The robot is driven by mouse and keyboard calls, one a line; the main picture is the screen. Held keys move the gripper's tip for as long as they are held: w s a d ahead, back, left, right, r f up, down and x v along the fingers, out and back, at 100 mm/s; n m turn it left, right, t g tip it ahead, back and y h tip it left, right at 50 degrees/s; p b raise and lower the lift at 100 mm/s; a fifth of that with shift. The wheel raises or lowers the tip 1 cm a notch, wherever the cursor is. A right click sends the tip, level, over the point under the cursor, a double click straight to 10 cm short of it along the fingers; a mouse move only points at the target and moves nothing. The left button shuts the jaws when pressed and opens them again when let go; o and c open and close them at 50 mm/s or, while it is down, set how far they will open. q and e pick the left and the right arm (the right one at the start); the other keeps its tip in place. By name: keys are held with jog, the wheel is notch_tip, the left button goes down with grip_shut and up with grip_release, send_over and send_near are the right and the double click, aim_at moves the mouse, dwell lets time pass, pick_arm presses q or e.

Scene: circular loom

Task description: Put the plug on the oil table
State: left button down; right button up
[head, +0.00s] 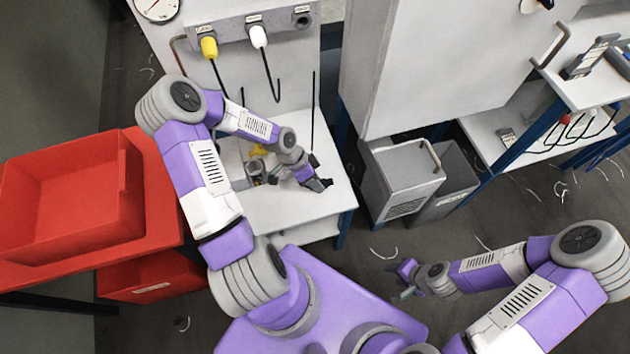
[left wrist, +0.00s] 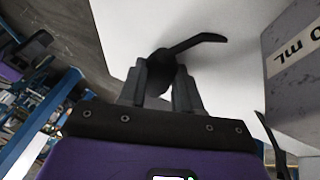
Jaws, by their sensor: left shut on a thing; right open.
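A black plug with a short curved tail (left wrist: 195,43) is between the fingers of my left gripper (left wrist: 166,68) in the left wrist view. In the head view my left gripper (head: 318,182) is shut on the dark plug (head: 327,183), over the right part of the white table top (head: 300,215). I cannot tell whether the plug touches the surface. My right gripper (head: 405,280) is open and empty, low over the floor at the right.
A socket panel (head: 270,22) at the back holds a yellow plug (head: 209,46) and a white plug (head: 259,37); its right socket (head: 302,17) is empty. A grey container (left wrist: 295,75) stands close to my left gripper. Red bins (head: 75,200) are at left. The table's front right is clear.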

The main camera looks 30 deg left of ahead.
pick_arm(q)
jog(key=shift+s+f+b, duration=0.35)
jog(key=shift+s+f, duration=0.05)
jog(key=shift+f, duration=0.35)
jog(key=shift+d+f, duration=0.1)
jog(key=shift+f, duration=0.05)
jog(key=c, duration=0.8)
grip_release()
jog(key=shift+a+r, duration=0.3)
jog(key=shift+r, duration=0.2)
jog(key=shift+o, duration=0.5)
jog(key=w+p+v, duration=0.1)
jog(key=p+v, duration=0.3)
jog(key=v, duration=0.4)
jog(key=shift+s+d+r, duration=0.15)
jog(key=shift+s+d, duration=0.05)
jog(key=shift+d, duration=0.1)
